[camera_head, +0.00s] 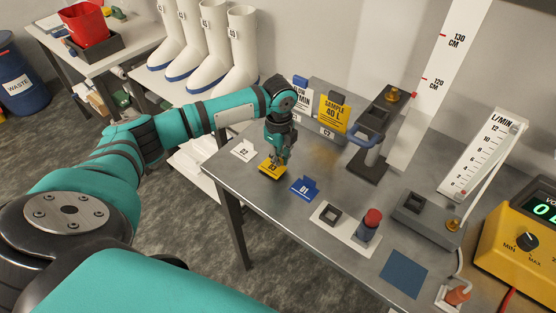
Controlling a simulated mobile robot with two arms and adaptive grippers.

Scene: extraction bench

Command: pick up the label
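My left gripper (276,155) points down directly over a small yellow label (271,168) near the table's left edge. The fingertips are at the label's top and hide part of it. At this size I cannot tell whether they are shut on it or only around it. A blue label marked 01 (304,189) lies just right of the yellow one. A white label (243,150) lies to its left, near the table corner. My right gripper is not in view.
Behind stand a hanging yellow sample sign (334,115), a metal stand (371,150) and a flow meter (482,155). A white plate with a red-topped post (371,222) and a blue square (404,273) lie toward the front. White boots (234,52) stand at the back left.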

